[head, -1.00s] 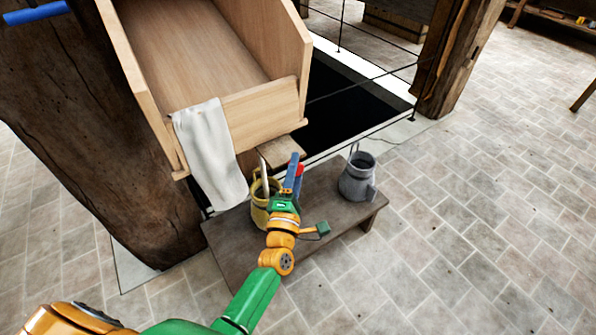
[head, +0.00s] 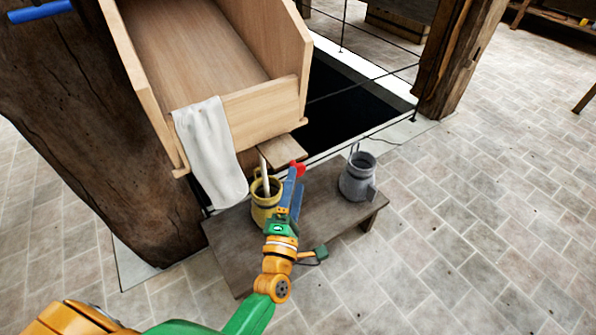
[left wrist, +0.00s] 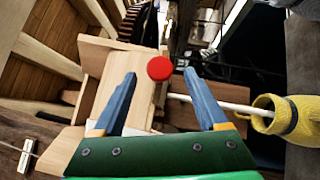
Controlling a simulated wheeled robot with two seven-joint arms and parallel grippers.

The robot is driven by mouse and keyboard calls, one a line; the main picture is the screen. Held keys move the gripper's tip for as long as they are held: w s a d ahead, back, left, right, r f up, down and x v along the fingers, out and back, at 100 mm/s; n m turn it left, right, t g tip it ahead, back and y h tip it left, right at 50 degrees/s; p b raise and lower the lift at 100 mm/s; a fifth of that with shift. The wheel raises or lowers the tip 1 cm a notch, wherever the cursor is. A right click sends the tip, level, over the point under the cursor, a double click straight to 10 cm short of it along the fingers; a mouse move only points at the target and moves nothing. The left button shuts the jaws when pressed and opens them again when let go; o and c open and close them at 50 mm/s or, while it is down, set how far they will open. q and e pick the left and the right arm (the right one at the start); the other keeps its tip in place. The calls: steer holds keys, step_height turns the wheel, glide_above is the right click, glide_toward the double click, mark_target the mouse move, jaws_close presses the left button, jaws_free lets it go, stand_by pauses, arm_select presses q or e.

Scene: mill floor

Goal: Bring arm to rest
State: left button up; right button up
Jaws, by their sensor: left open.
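My left gripper (head: 295,183) is open and empty above the low wooden bench, just right of the yellow jug (head: 262,208). A pale stick (head: 264,172) stands tilted in the jug; it also shows in the left wrist view (left wrist: 225,106). A red round knob (head: 298,168) shows at the fingertips in the head view. In the left wrist view this knob (left wrist: 159,68) appears between and beyond the spread blue fingers, with no visible contact. What the knob is fixed to is hidden. My right gripper is in neither view.
A grey jug (head: 357,182) stands on the bench (head: 325,215) to the right. A wooden chute (head: 255,118) with a white cloth (head: 210,150) over its edge hangs above. A thick timber post is at left, a dark floor opening behind. The paved floor at right is clear.

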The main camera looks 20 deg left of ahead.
arm_select(q)
steer(key=v, duration=0.2)
steer(key=shift+s, duration=0.3)
steer(key=s+d+f+m+g+h+p, duration=0.1)
steer(key=s+f+m+g+h+p, duration=0.1)
steer(key=s+f+m+g+p, duration=0.5)
steer(key=s+d+f+m+g+h+p, duration=0.1)
steer(key=s+d+f+m+g+h, duration=0.3)
steer(key=f+m, duration=0.6)
steer(key=s+a+f+m+g+y+p, duration=0.1)
steer(key=s+a+f+m+g, duration=0.1)
steer(key=s, duration=0.5)
steer(key=s+a+f+m+g+y+p, duration=0.1)
steer(key=s+a+f+m+g, duration=0.2)
steer(key=s, duration=0.5)
steer(key=s+a+f+m+g+y+p, duration=0.1)
steer(key=s+a+f+m+g, duration=0.1)
steer(key=s, duration=0.6)
step_height(320, 180, down, 3)
steer(key=a+g, duration=0.1)
steer(key=a, duration=0.1)
steer(key=shift+a, duration=0.3)
